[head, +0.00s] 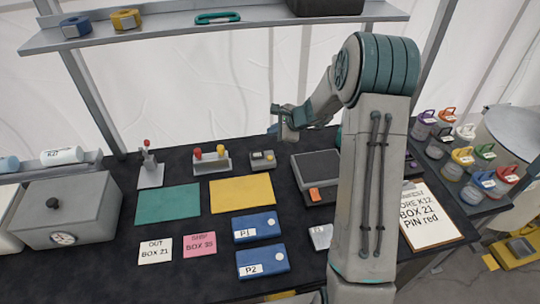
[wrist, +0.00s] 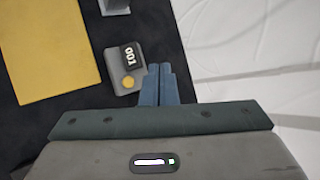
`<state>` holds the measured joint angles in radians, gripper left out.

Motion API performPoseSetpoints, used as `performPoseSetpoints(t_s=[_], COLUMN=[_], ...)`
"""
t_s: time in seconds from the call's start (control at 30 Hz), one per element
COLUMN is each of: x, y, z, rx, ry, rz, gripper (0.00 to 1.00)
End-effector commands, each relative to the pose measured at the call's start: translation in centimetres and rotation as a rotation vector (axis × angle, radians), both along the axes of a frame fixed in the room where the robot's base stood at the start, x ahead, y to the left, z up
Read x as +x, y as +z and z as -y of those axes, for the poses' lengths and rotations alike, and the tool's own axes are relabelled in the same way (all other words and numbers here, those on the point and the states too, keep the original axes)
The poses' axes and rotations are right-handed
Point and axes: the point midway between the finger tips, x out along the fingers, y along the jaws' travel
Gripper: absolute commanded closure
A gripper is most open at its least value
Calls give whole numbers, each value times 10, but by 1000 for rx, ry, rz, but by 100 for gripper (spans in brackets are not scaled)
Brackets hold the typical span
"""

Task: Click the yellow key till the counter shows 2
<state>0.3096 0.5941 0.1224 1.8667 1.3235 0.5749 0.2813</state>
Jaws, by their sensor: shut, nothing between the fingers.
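The counter (head: 262,160) is a small grey box on the dark table, right of a stand with red and yellow knobs. In the wrist view the counter (wrist: 122,68) has a black display (wrist: 130,55) that seems to read 001, and a round yellow key (wrist: 128,82). My gripper (wrist: 159,70) is shut and empty, its blue-grey fingertips together just right of the key in that view. In the head view my gripper (head: 274,130) hangs above and behind the counter. The height gap between fingertips and key is hard to tell.
A grey scale-like device (head: 318,172) stands to the right. Blue boxes P1 (head: 256,227) and P2 (head: 262,261) lie nearer the front.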

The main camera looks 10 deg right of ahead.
Motion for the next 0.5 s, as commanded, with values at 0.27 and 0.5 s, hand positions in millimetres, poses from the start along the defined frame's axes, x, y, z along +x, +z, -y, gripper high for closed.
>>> performPoseSetpoints(t_s=[0.27,0.5], x=[0,0], y=[-12,-42], z=[-1,-1], rx=[1,0], ry=[1,1], rz=[-1,-2], gripper=[100,100])
